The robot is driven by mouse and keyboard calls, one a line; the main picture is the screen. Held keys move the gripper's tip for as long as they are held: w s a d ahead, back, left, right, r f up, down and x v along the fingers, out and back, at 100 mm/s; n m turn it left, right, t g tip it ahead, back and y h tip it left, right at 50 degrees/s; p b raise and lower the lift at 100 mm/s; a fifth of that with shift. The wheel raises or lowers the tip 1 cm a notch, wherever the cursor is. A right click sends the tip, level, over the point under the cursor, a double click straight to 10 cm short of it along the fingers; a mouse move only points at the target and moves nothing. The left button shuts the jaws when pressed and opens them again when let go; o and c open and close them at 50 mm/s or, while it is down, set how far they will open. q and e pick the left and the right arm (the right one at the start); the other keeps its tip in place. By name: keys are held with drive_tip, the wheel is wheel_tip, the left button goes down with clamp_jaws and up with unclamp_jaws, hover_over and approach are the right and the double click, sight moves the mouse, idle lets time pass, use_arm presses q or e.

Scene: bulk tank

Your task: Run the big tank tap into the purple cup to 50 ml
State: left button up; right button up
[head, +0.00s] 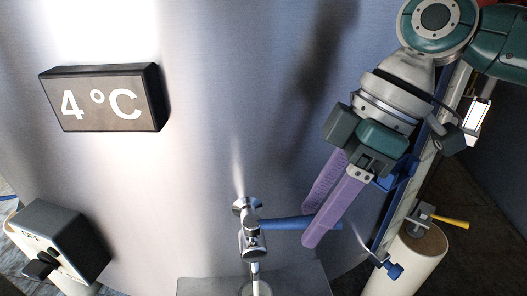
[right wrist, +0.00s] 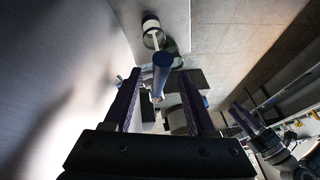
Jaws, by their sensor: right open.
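The big tank (head: 210,120) is a curved steel wall filling most of the head view. Its chrome tap (head: 250,228) has a blue lever (head: 282,223) pointing right. My right gripper (head: 308,227) has long purple fingers and is open, its tips at the lever's free end. In the right wrist view the blue lever (right wrist: 161,68) lies between the two spread fingers, with gaps on both sides. A pale vertical streak shows below the tap; I cannot tell whether it is spout or liquid.
A dark 4 °C display (head: 104,98) is on the tank. A grey box with a black knob (head: 58,245) is at lower left. A grey shelf (head: 305,281) is below the tap. A yellow-handled valve (head: 440,217) and a white cylinder (head: 415,258) stand at right.

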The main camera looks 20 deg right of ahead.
drive_tip(key=v, duration=0.9)
drive_tip(key=shift+r, duration=0.3)
drive_tip(key=shift+d, duration=0.1)
idle(6.7)
